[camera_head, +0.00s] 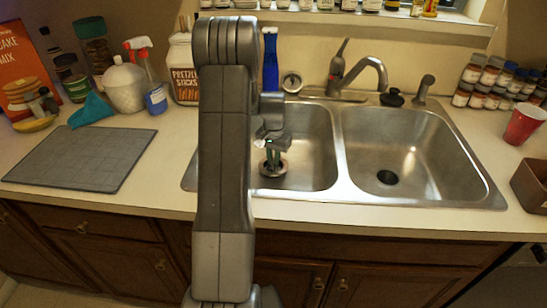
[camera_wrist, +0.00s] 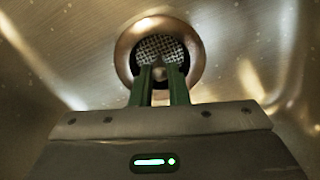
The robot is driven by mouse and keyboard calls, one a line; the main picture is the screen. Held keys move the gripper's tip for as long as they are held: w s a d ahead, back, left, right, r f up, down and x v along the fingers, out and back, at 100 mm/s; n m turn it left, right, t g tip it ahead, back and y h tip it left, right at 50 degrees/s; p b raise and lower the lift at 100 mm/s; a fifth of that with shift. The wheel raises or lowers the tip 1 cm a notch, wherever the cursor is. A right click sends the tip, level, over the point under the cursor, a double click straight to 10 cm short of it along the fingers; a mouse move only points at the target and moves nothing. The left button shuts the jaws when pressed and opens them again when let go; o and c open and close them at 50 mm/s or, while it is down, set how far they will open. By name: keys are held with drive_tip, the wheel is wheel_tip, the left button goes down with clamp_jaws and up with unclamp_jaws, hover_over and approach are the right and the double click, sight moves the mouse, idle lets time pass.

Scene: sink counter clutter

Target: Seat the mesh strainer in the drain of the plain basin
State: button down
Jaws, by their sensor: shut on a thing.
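The mesh strainer (camera_wrist: 161,47) shows in the wrist view as a silver perforated mesh inside a broad copper-toned metal ring (camera_wrist: 123,52). My gripper (camera_wrist: 161,74) is shut on the strainer's middle, its two green fingers close together. In the head view my gripper (camera_head: 271,158) points down into the left basin (camera_head: 312,150), at the round drain area (camera_head: 274,173). The strainer looks roughly centred over the drain. My fingers hide its near part, and I cannot tell whether it rests fully in the opening. The right basin (camera_head: 425,150) has a dark drain hole (camera_head: 387,177).
The divider (camera_head: 341,160) between the basins is right of my gripper. The faucet (camera_head: 372,68), a black stopper (camera_head: 392,98) and a blue bottle (camera_head: 270,60) stand behind. A grey mat (camera_head: 80,158) lies left; a red cup (camera_head: 524,124) stands right. My arm hides part of the left basin.

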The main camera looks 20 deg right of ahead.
drive_tip(key=shift+f+b, duration=0.55)
drive_tip(key=shift+f, duration=0.35)
drive_tip(key=c, duration=1.3)
unclamp_jaws()
drive_tip(key=shift+r, duration=0.1)
wheel_tip(320, 180, up, 14)
drive_tip(key=shift+f, duration=0.15)
wheel_tip(320, 180, down, 14)
drive_tip(key=shift+r, duration=0.25)
